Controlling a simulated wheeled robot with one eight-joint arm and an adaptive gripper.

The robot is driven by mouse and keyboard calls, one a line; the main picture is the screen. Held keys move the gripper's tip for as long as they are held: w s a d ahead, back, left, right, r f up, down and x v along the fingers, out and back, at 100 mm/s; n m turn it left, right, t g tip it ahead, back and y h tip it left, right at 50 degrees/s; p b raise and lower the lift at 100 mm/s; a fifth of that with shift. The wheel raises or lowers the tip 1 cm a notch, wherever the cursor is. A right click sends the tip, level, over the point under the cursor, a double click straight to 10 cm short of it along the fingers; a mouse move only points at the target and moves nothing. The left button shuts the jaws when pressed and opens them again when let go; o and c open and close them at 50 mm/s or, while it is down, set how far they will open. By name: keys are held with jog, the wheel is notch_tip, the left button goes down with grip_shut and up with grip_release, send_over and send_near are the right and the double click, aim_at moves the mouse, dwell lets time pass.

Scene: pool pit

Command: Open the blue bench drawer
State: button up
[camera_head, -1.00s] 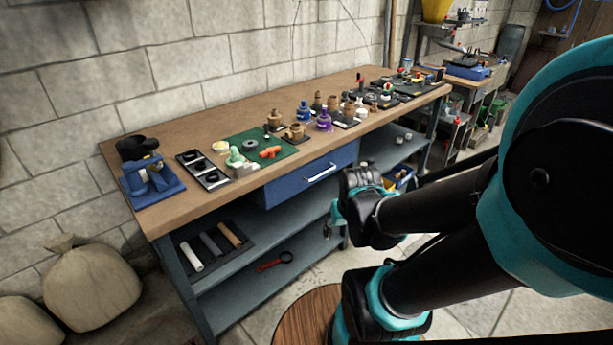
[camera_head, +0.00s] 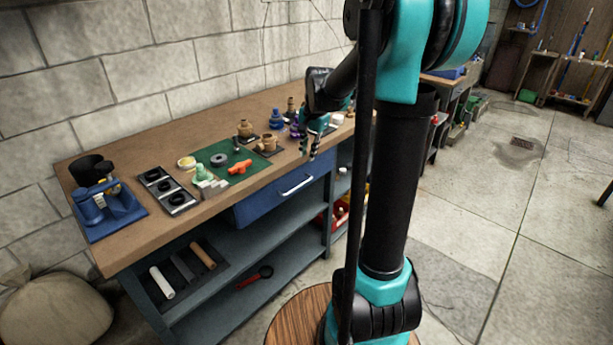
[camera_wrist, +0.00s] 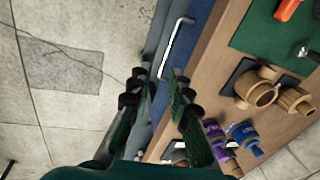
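The blue bench drawer (camera_head: 285,200) sits under the wooden bench top and is shut. Its silver bar handle (camera_head: 297,185) runs along the front. In the wrist view the handle (camera_wrist: 174,47) lies beyond my fingertips, and part of the blue drawer front (camera_wrist: 190,45) shows beside it. My gripper (camera_head: 310,150) is over the front edge of the bench, above and to the right of the handle, pointing down. In the wrist view my gripper (camera_wrist: 155,95) has its two fingers apart with nothing between them. It does not touch the handle.
The bench top (camera_head: 150,150) holds a green mat (camera_head: 218,158), brass fittings, a blue vise (camera_head: 105,210) and a black tray (camera_head: 167,190). Open shelves below hold rolls and a red-handled tool (camera_head: 255,277). A round wooden stool top (camera_head: 295,315) is near the front.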

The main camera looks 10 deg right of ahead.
jog(key=w+m, duration=0.1)
jog(key=w, duration=0.2)
send_near(302, 185)
jog(key=f, duration=0.2)
jog(key=w+f, duration=0.1)
jog(key=f, duration=0.2)
jog(key=a+f, duration=0.1)
jog(key=f, duration=0.1)
jog(key=shift+w+f, duration=0.15)
jog(key=shift+w, duration=0.15)
grip_shut()
